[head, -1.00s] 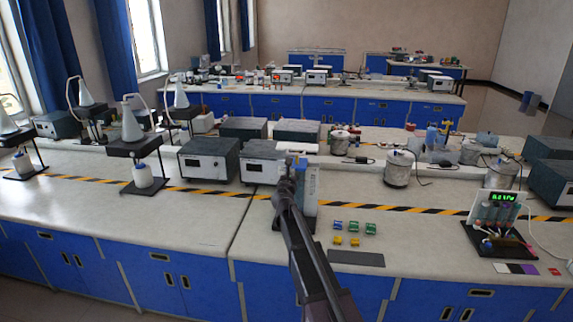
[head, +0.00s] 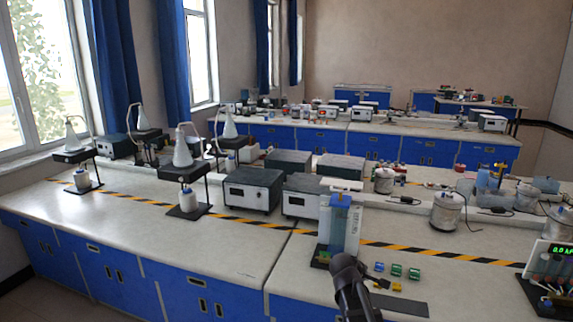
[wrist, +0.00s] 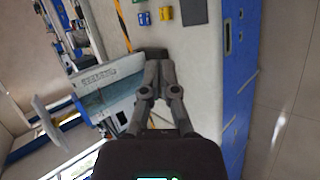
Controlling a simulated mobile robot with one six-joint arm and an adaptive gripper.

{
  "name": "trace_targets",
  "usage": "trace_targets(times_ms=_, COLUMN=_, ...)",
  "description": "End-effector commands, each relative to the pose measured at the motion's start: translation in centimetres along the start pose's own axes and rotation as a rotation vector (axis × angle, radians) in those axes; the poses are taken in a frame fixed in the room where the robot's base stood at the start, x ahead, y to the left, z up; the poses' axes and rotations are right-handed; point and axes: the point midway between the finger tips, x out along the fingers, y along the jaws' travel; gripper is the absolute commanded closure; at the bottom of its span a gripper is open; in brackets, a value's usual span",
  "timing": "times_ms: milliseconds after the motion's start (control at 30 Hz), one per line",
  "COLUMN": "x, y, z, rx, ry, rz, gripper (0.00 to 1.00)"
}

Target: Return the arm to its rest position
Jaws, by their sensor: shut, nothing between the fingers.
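My arm shows at the bottom of the head view as a dark grey link in front of the bench. In the wrist view my gripper (wrist: 156,58) has its two fingers together with nothing between them. It is above the front part of the bench (head: 250,262). A tall white and blue device (head: 343,225) stands just behind my arm in the head view, and it also shows beside the fingers in the wrist view (wrist: 105,80). I cannot tell the exact gap between them.
Small green, blue and yellow blocks (head: 397,270) lie right of my arm, by a dark flat pad (head: 402,305). Grey instrument boxes (head: 252,190) and stands with white flasks (head: 182,150) fill the bench behind. A display unit (head: 560,255) stands at right. The bench's left front is clear.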

Motion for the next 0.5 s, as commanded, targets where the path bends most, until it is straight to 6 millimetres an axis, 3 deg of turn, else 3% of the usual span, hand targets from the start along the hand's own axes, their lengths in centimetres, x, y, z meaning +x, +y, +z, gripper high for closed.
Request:
trace_targets(times_ms=33, x=-0.7, y=-2.0, z=1.1, rx=0.085, ry=-0.005, rz=-0.066, gripper=1.00)
trace_targets(times_ms=300, x=-4.7, y=-11.5, z=4.2, rx=0.536, ry=-0.086, rz=-0.457, gripper=1.00)
trace_targets(times_ms=500, x=-8.6, y=-16.9, z=5.5, rx=0.766, ry=-0.187, rz=-0.706, gripper=1.00)
